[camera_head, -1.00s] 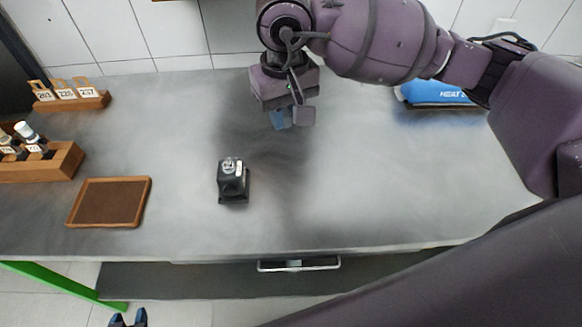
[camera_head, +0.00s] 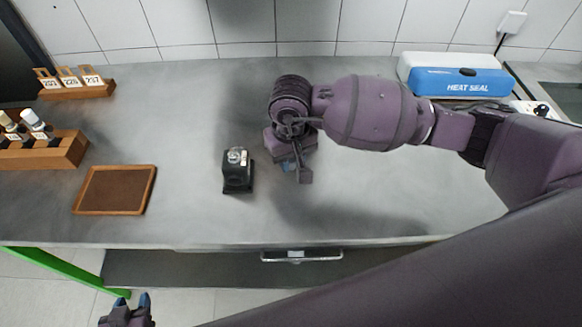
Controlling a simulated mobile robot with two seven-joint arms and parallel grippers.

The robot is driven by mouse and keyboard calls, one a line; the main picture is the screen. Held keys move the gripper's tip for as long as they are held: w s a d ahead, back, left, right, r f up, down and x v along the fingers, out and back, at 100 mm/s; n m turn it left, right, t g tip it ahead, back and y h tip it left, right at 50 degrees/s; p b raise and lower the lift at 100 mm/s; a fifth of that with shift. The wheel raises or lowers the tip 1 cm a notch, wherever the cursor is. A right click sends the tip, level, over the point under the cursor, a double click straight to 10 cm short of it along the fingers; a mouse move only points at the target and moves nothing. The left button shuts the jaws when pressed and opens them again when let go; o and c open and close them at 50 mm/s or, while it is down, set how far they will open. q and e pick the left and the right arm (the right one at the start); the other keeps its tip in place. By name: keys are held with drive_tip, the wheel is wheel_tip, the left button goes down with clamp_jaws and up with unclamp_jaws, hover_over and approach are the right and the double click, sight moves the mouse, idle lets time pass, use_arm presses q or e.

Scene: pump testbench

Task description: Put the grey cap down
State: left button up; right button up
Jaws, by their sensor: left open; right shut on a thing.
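My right gripper (camera_head: 296,171) is low over the middle of the bench, just right of a small black device, with a gap between them. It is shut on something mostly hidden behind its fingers. I cannot make out the grey cap itself, nor tell whether it touches the bench. The black device (camera_head: 237,178) stands upright on the bench, with a small clear and silvery part on top. My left gripper (camera_head: 132,303) is at the bottom left, below the bench's front edge, open and empty, with blue fingertips.
A shallow brown tray (camera_head: 115,190) lies left of the device. A wooden vial rack (camera_head: 45,152) and a numbered block (camera_head: 77,89) stand farther left. A blue and white heat sealer (camera_head: 458,80) is at the back right. The grey bench (camera_head: 350,215) is clear in front of my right gripper.

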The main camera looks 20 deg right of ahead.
sight(291, 177)
drive_tip(key=shift+f, duration=1.85)
drive_tip(key=shift+f, duration=0.15)
drive_tip(key=o, duration=0.9)
